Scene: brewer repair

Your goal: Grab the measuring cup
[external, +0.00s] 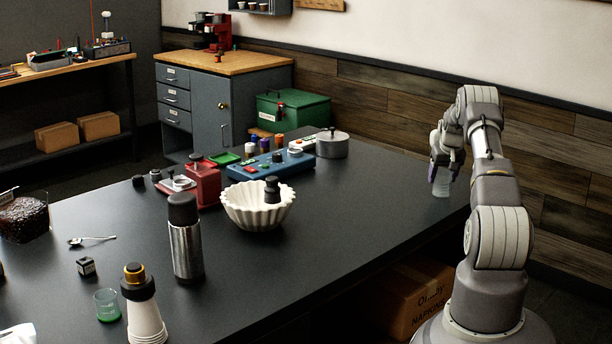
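My gripper (443,172) points down over the far right part of the black table. A small pale, see-through cup (441,188) shows at its fingertips, with its upper part hidden by the fingers. It may be the measuring cup. I cannot tell whether the fingers are closed on it or only around it, nor whether it touches the table. Another small clear cup with a green tint (108,306) stands upright at the front left of the table, far from my gripper.
A white fluted bowl (258,210) stands mid-table, with a steel flask (187,240) and stacked paper cups (147,322) nearer the front. A blue device (270,164) and lidded pot (332,146) are farther back. The table's right front (350,235) is clear.

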